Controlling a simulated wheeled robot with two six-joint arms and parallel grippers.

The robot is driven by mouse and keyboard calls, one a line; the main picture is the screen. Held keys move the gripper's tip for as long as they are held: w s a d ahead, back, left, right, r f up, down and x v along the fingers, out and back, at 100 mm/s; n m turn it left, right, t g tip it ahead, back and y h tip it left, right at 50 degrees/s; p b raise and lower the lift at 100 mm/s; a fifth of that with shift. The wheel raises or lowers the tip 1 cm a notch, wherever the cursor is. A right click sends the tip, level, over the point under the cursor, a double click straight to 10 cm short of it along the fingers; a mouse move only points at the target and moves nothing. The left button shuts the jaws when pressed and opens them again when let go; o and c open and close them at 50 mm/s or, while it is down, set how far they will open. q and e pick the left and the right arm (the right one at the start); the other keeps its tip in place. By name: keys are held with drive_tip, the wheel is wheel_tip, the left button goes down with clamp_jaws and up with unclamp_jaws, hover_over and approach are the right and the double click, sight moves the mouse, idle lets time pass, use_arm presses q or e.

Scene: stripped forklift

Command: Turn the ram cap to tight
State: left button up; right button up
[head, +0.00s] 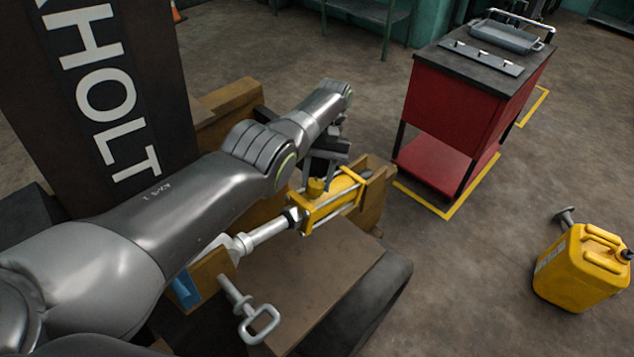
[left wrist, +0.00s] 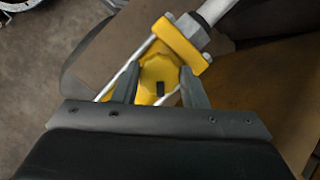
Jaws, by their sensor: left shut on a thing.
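My left gripper (head: 322,175) reaches down onto the cap from above. In the left wrist view the gripper (left wrist: 160,86) has one finger on each side of the cap and is shut on it. My right gripper is not in view.
A silver pin with a loop handle (head: 258,322) sticks out near the shaft's front end. A red tool cart (head: 455,105) stands behind to the right, with a grey tray on top. A yellow jerrycan (head: 582,268) stands on open floor at right.

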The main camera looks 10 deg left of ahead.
use_arm(q)
drive_tip(key=m+b, duration=0.1)
drive_tip(key=m, duration=0.2)
drive_tip(key=shift+f+y, duration=0.1)
drive_tip(key=shift+y, duration=0.3)
drive_tip(key=shift+m+y, duration=0.3)
drive_tip(key=shift+m, duration=0.6)
drive_tip(key=shift+d+m+y, duration=0.1)
drive_tip(key=shift+m+y, duration=0.2)
drive_tip(key=shift+m, duration=0.9)
drive_tip(key=shift+m+t+p, duration=0.3)
drive_tip(key=shift+m+p, duration=0.2)
drive_tip(key=shift+m, duration=0.9)
drive_tip(key=shift+y, duration=0.3)
drive_tip(key=o, duration=1)
drive_tip(key=shift+r, duration=0.2)
